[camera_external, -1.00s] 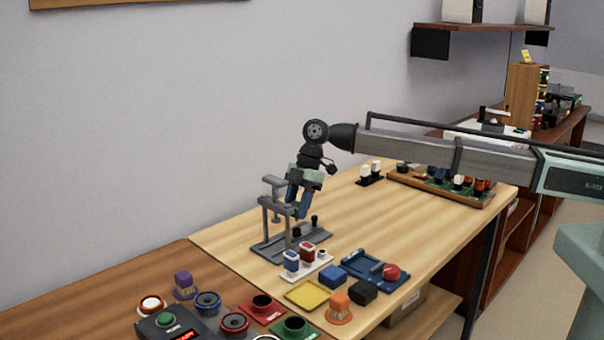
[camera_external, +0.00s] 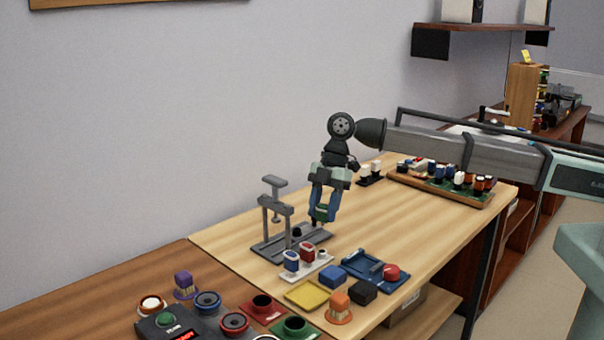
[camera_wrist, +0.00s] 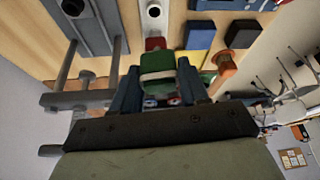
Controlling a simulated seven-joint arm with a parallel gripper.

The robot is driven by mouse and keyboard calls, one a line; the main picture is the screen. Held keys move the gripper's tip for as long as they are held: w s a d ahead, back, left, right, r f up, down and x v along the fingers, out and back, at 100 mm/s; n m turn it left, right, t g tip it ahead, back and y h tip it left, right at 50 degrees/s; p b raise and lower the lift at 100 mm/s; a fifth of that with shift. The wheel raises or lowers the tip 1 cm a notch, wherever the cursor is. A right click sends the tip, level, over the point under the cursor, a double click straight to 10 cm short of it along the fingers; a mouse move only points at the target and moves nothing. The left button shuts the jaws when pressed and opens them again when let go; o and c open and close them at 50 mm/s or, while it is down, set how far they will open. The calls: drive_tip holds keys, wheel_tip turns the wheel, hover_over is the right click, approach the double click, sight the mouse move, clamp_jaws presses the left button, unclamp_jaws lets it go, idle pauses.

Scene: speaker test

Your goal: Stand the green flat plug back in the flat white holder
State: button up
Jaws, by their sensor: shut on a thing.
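The green flat plug (camera_external: 321,213) is between the fingers of my gripper (camera_external: 322,208), which is shut on it. In the wrist view the plug (camera_wrist: 158,68) shows as a green block between the blue fingertips (camera_wrist: 158,85). The gripper holds it above the table, above and behind the flat white holder (camera_external: 318,268). Part of the holder (camera_wrist: 152,28) shows at the top of the wrist view. The plug's lower end is hard to make out.
A grey press stand (camera_external: 276,210) on a grey base stands left of the gripper. A blue block (camera_external: 333,275), black block (camera_external: 363,291), yellow tray (camera_external: 306,294) and blue tray (camera_external: 362,264) lie around the holder's front and right.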

drive_tip(key=shift+f, duration=3.4)
drive_tip(key=shift+f, duration=1)
idle(0.3)
drive_tip(key=o, duration=1.2)
drive_tip(key=shift+c, duration=0.2)
drive_tip(key=shift+r, duration=3.75)
drive_tip(key=shift+w, duration=0.1)
